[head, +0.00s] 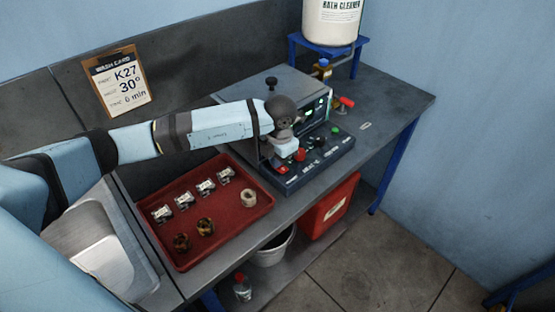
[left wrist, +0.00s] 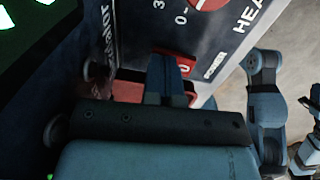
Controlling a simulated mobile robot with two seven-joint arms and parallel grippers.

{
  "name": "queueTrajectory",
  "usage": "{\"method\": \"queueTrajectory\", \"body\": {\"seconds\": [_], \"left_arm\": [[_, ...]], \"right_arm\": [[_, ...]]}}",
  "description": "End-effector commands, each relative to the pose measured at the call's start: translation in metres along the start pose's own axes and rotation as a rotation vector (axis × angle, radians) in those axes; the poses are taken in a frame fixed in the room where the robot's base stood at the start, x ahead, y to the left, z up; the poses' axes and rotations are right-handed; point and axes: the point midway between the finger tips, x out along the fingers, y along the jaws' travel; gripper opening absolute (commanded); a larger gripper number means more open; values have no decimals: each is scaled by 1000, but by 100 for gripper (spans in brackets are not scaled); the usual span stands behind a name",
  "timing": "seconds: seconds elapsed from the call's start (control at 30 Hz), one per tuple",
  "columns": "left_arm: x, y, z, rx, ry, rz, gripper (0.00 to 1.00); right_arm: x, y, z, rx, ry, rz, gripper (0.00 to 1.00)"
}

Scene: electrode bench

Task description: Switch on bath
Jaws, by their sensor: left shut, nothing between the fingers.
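The bath (head: 270,85) is a grey metal unit on the bench with a dark sloped control panel (head: 318,160) and green-lit displays at its side. A red rocker switch (left wrist: 183,63) marked 0 sits beside the word POWER in the left wrist view. It also shows at the panel's left end in the head view (head: 282,170). My left gripper (head: 284,160) is shut and empty, pointing down at the panel. In the left wrist view its closed fingertips (left wrist: 168,62) overlap the switch; whether they touch it, I cannot tell. A red knob (head: 300,155) shows beside the gripper.
A red tray (head: 195,250) with several small metal parts lies left of the bath. A sink (head: 105,245) is further left. A wash card (head: 118,82) leans at the back. A bath cleaner container (head: 333,20) stands on a blue stand. The bench's right end is mostly clear.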

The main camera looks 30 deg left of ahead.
Motion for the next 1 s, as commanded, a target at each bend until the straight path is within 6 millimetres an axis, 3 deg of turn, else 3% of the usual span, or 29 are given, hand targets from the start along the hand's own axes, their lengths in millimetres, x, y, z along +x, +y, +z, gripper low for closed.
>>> {"method": "queueTrajectory", "body": {"seconds": [0.53,1.0], "left_arm": [[-1,-18,-2,4,9,-2,0],[-13,-10,1,1,5,0,0]], "right_arm": [[-2,0,-6,0,9,1,69],[-3,0,-8,0,5,0,69]]}}
